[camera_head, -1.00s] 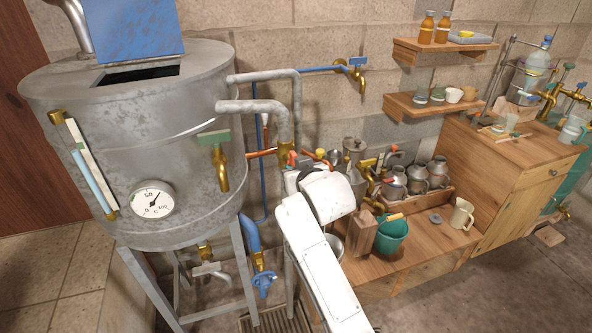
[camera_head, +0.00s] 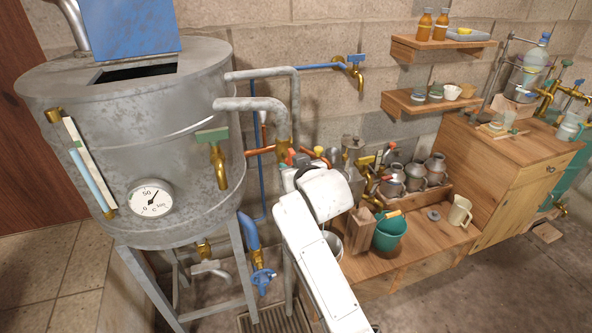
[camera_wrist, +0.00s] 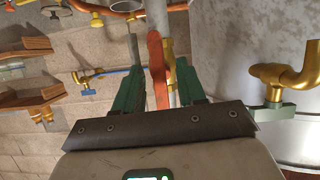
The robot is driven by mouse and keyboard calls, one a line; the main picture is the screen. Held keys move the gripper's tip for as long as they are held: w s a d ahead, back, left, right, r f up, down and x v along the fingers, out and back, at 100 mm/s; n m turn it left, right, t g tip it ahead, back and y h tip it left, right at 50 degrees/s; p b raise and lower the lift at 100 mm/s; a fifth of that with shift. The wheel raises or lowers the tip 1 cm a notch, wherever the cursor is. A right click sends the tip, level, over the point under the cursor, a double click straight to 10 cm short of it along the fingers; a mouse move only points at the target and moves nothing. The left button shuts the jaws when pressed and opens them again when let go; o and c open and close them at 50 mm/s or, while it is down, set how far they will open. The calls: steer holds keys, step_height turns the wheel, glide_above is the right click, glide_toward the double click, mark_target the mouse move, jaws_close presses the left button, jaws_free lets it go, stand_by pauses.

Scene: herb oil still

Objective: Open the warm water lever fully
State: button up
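An orange-red lever (camera_wrist: 157,55), which I take for the warm water lever, stands between the two green fingers of my gripper (camera_wrist: 158,75) in the wrist view. Gaps show on both sides of it, so the gripper is open around or just before it; the depth is unclear. A brass valve part (camera_wrist: 171,82) shows just right of the lever. In the head view, an orange-red lever end (camera_head: 291,157) shows by the grey pipes behind my white arm. My fingers are hidden there.
The metal still (camera_head: 180,130) stands at left, with a green-handled brass tap (camera_head: 215,150) that also shows right in the wrist view (camera_wrist: 285,80). Grey pipes (camera_head: 290,105) run close to my arm. A blue-handled tap (camera_head: 355,62), shelves and a bench (camera_head: 410,255) with jugs lie to the right.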

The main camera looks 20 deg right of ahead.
steer(key=b+v, duration=0.1)
steer(key=v, duration=0.9)
steer(key=shift+s, duration=0.3)
steer(key=shift+r, duration=0.15)
stand_by(0.8)
